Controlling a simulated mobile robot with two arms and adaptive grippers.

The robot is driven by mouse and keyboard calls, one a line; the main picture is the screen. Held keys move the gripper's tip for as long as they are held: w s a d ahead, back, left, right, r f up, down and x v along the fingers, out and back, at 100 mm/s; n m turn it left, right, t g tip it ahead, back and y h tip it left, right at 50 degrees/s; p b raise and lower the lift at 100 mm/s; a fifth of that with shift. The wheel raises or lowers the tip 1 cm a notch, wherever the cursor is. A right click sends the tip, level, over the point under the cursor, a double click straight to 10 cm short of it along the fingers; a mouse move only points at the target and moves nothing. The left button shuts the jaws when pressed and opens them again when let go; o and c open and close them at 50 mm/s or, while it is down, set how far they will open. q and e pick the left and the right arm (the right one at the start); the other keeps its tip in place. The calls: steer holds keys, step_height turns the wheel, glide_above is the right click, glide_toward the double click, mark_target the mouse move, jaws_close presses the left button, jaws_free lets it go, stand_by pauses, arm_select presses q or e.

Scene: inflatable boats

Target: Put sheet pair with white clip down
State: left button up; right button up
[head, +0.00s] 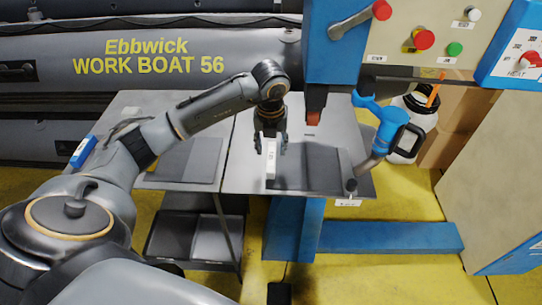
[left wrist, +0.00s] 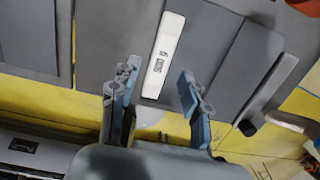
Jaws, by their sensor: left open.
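A white clip (head: 271,162) with a small dark label lies along the left edge of a dark grey sheet pair (head: 318,168) on the grey table. My left gripper (head: 270,147) is open at the clip, one finger on each side of it. In the left wrist view, the clip (left wrist: 166,50) runs between the open fingers (left wrist: 158,80), with a visible gap on both sides. The sheet pair (left wrist: 226,60) lies to the right of the clip there. The fingertips hide little of the clip. My right gripper is not in view.
Another grey sheet (head: 185,160) lies on the table's left part. A blue machine (head: 335,60) with buttons stands over the table's back. A blue-handled tool (head: 385,125) stands at the right edge, near a white jar (head: 418,120). A grey boat (head: 150,60) is behind.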

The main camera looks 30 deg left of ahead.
arm_select(q)
step_height(320, 180, up, 7)
steer(key=b, duration=0.1)
steer(key=shift+s+d+r, duration=0.2)
steer(key=shift+s, duration=0.2)
